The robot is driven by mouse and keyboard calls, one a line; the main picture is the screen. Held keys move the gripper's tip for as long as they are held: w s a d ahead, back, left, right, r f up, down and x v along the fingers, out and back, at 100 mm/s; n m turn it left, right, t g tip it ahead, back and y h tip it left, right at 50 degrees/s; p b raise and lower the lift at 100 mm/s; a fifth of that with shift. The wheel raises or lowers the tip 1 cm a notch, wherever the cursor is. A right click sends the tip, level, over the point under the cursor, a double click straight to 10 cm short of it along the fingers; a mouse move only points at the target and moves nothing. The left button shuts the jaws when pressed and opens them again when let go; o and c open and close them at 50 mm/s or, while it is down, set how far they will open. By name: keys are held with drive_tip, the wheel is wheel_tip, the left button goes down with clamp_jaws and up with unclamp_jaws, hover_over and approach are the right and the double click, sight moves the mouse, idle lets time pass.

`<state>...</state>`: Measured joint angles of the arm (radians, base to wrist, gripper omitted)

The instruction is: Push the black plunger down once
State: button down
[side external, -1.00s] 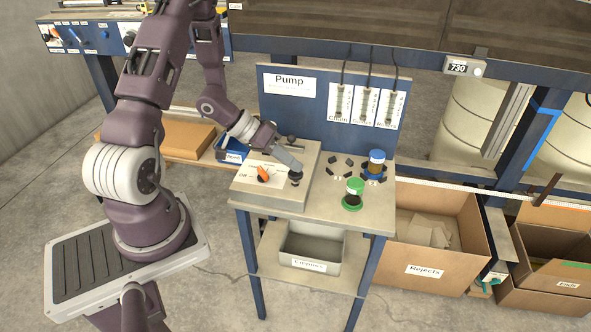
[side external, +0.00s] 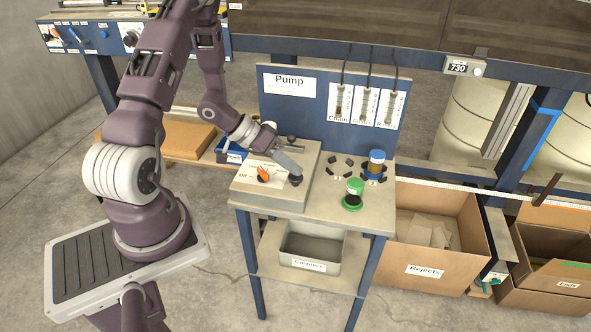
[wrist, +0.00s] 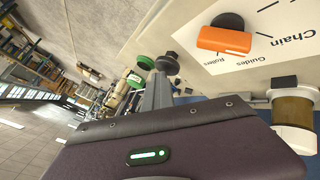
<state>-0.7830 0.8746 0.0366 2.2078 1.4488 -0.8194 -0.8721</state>
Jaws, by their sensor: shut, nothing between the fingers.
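The black plunger (side external: 295,182) stands on top of the beige pump box (side external: 262,199), right of the orange selector knob (side external: 263,174). My gripper (side external: 297,174) is shut and empty. Its fingertips point down and are right at the top of the plunger, seemingly touching it. In the wrist view my gripper's fingers (wrist: 160,82) reach toward a dark round cap (wrist: 168,63), which looks like the plunger; the fingers partly hide what lies below it. The orange knob (wrist: 225,40) shows large at upper right in that view.
A green-lidded jar (side external: 353,194) and a blue-lidded jar (side external: 376,163) stand on the table to the right, near black holders (side external: 340,167). The Pump panel (side external: 290,86) rises behind. A grey bin (side external: 310,248) sits on the lower shelf, and the Rejects box (side external: 440,238) is at right.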

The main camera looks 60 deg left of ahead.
sight(291, 176)
idle(0.3)
drive_tip(key=shift+r, duration=1.65)
drive_tip(key=shift+r, duration=2.5)
